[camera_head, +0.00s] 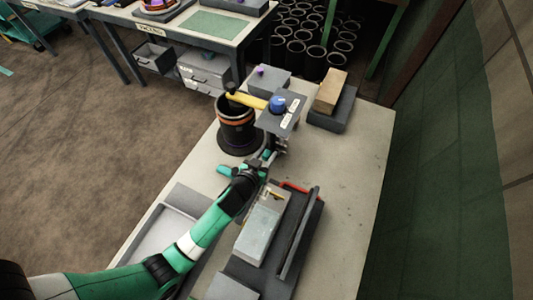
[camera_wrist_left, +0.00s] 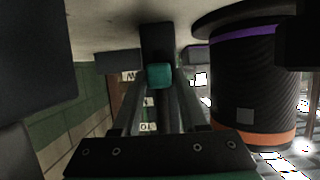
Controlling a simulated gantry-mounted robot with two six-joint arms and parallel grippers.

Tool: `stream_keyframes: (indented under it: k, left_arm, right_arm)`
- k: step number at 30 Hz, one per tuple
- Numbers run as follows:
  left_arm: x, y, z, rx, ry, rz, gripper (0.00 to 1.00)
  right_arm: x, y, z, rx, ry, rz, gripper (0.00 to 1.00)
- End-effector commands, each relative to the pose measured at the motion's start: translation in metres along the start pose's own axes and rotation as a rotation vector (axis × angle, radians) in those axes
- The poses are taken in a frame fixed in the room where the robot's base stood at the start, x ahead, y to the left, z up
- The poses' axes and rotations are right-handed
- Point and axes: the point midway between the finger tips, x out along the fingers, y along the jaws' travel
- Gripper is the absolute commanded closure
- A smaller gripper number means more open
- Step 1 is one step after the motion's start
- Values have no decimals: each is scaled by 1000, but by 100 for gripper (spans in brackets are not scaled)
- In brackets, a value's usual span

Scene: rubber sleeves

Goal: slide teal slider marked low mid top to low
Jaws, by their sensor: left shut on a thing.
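The teal slider knob (camera_wrist_left: 159,75) sits between the fingertips of my left gripper (camera_wrist_left: 160,78) in the left wrist view, and the gripper is shut on it. Behind it is a dark upright track with small white labels (camera_wrist_left: 148,127); one label seems to read "TO", another ends in "W", and the rest is hidden or blurred. The knob appears level with the label ending in "W". In the head view my left gripper (camera_head: 270,156) is at the grey post under a plate with a blue knob; the slider is hidden there. My right gripper is not in view.
A black ribbed sleeve (camera_head: 237,127) with an orange band stands left of the post, under a yellow arm (camera_head: 247,100). The blue knob (camera_head: 278,104) is above my gripper. A fixture with a pale block (camera_head: 260,228) lies in front. The table's right side (camera_head: 350,170) is clear.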

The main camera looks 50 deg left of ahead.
Motion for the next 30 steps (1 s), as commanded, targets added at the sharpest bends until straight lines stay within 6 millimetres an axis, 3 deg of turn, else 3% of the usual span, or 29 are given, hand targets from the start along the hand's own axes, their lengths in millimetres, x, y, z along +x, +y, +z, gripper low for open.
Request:
stream_keyframes:
  k: [8, 9, 12, 23, 30]
  left_arm:
    - [1, -1, 7, 0, -13, -2, 100]
    - [1, -1, 7, 0, -14, -3, 54]
    - [1, -1, 7, 0, -13, -2, 38]
    - [-5, 0, 4, 0, -8, -1, 38]
    - [-52, 0, 2, 2, -9, 1, 38]
  right_arm:
    - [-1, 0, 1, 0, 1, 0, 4]
    - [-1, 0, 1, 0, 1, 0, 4]
    - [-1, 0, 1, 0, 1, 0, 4]
    - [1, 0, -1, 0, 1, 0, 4]
    - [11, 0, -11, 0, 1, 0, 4]
